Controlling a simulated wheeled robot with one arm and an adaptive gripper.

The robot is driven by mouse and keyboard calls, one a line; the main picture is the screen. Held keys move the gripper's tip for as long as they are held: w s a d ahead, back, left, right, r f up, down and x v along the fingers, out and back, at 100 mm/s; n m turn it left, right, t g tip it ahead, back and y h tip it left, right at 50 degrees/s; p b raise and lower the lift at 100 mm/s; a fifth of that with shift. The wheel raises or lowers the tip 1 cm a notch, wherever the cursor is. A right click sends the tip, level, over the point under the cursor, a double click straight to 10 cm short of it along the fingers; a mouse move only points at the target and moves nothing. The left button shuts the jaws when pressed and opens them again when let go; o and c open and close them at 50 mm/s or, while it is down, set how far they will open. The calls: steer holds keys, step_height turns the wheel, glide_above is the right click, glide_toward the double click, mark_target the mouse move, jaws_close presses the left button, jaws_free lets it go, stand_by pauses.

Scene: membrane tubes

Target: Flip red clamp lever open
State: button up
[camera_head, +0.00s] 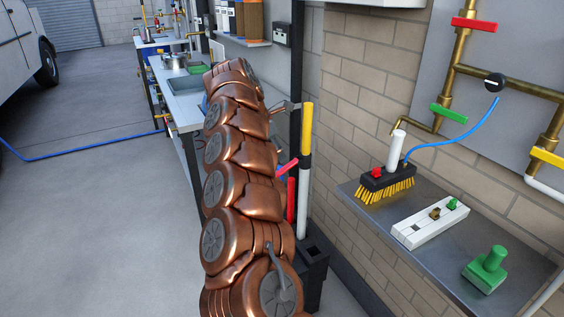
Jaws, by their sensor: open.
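A slanted red lever-like piece (287,169) shows just right of my copper-coloured arm, partly hidden behind it. It looks like the red clamp lever, but its hinge and whether it is open or shut cannot be made out. A short upright red tube (291,201) is just below it. A tall yellow and white tube (304,165) stands beside them. My gripper (292,107) shows only as small grey fingers past the arm's right edge, near the yellow top of the tall tube. It is open, above the red piece, with nothing seen between the fingers.
A black holder (314,262) stands under the tubes. At right, a grey shelf (440,275) carries a brush (385,184), a white block (430,222) and a green knob piece (486,268). Brass pipes with red (473,24), green and yellow handles are on the wall.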

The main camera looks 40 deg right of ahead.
steer(key=shift+v, duration=2.6)
